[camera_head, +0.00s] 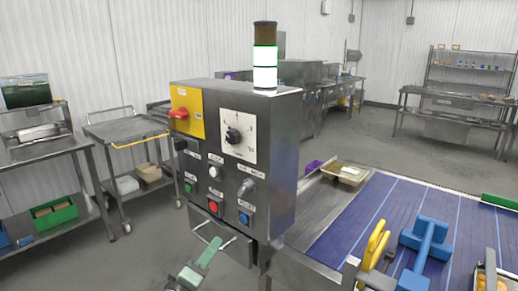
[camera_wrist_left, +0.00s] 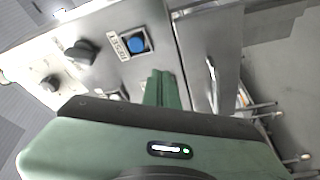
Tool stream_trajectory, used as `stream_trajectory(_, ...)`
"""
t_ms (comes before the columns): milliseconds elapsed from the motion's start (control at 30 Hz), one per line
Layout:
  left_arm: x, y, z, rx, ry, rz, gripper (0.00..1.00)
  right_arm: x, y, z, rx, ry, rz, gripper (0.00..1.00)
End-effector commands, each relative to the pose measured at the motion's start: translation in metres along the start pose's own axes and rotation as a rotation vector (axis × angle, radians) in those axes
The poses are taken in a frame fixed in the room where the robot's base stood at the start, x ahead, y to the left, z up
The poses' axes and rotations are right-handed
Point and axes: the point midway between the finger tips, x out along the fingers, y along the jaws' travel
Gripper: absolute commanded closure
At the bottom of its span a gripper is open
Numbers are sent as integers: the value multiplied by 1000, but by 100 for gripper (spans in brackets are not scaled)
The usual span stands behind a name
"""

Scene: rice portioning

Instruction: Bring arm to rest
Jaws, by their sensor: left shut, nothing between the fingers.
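My left gripper (camera_head: 208,252) is in front of the lower part of the grey control box (camera_head: 240,160), near the handle below its buttons. Its green fingers are shut together and empty. In the left wrist view the shut fingers (camera_wrist_left: 160,88) point at the box's panel, near a blue button (camera_wrist_left: 137,43) with a label and black knobs. I cannot tell how far the fingertips are from the panel. My right gripper is not in view.
A blue conveyor belt (camera_head: 345,220) runs at the right, with a tray (camera_head: 345,173) at its far end. Blue (camera_head: 426,245) and yellow (camera_head: 375,246) items are at its near side. Steel carts (camera_head: 125,130) stand at the left. Grey floor is open at the back right.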

Motion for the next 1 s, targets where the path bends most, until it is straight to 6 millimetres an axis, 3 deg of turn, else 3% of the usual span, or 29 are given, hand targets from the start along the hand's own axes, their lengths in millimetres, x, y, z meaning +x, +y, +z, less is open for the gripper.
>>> stream_trajectory(33,-23,-22,28,100,-86,-94,100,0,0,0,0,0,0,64)
stream_trajectory(100,-56,-49,59,244,-209,-217,100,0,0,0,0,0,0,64)
stream_trajectory(200,-114,-86,93,430,-391,-386,100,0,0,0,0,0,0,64)
stream_trajectory(300,-169,-113,111,571,-554,-525,100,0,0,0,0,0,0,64)
stream_trajectory(500,-252,-138,125,727,-784,-700,100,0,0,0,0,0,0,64)
stream_trajectory(800,-341,-146,126,834,-1031,-867,100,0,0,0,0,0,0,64)
stream_trajectory(900,-368,-145,125,856,-1107,-914,100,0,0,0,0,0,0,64)
stream_trajectory(1000,-364,-169,134,853,-1121,-919,100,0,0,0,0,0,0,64)
